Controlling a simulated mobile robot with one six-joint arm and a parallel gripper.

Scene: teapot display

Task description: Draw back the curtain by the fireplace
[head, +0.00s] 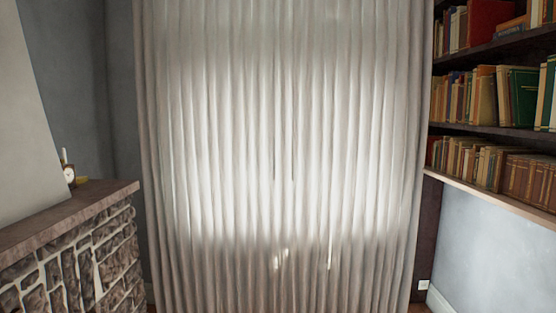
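A long pale grey-white curtain (230,150) hangs in vertical folds across the middle of the head view. It is drawn across, and bright light shows through its central part. A narrow dark vertical line shows near its middle, and small bright spots show lower down. The stone fireplace (85,262) with a brown mantel (75,212) stands at the left, close to the curtain's left edge. The curtain's top is out of the frame. My gripper is not in view.
A small clock (69,174) stands on the mantel. Bookshelves (500,133) with many books fill the upper right, beside the curtain's right edge. A white socket (423,285) is low on the right. Little floor shows.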

